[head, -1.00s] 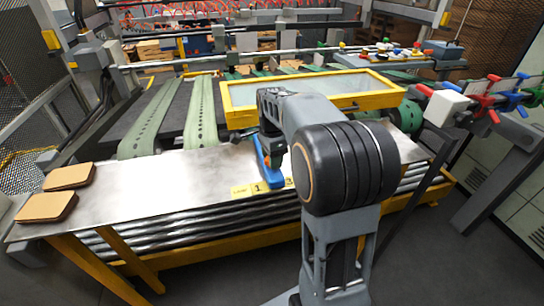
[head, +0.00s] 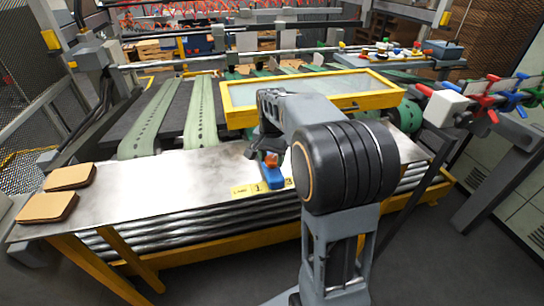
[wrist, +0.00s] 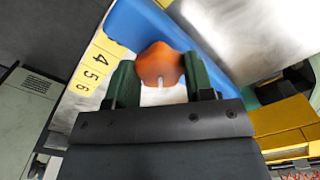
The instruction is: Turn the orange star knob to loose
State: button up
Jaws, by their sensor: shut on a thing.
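The orange star knob (wrist: 160,66) sits on a blue bar (wrist: 195,30) in the wrist view. The green fingers of my gripper (wrist: 161,82) stand on either side of the knob and are shut on it. A small bright pin or slot shows at the knob's near edge. In the head view the orange knob (head: 271,160) shows just below my gripper (head: 262,148), above the near end of the blue bar (head: 273,178). The rest of the bar is hidden there behind my gripper.
A yellow number scale (wrist: 92,68) runs beside the blue bar; it also shows on the metal table (head: 150,180) in the head view. A yellow-framed tray (head: 310,88) lies behind my arm. Two tan pads (head: 68,177) lie at the table's left end.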

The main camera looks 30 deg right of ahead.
aim_at(272, 158)
jog(key=n, duration=0.4)
jog(key=shift+n, duration=0.3)
jog(key=n, duration=0.4)
jog(key=shift+n, duration=0.4)
jog(key=o, duration=0.9)
jog(key=shift+r, duration=0.15)
notch_tip(272, 158, up, 14)
jog(key=shift+f, duration=0.25)
dwell(0.3)
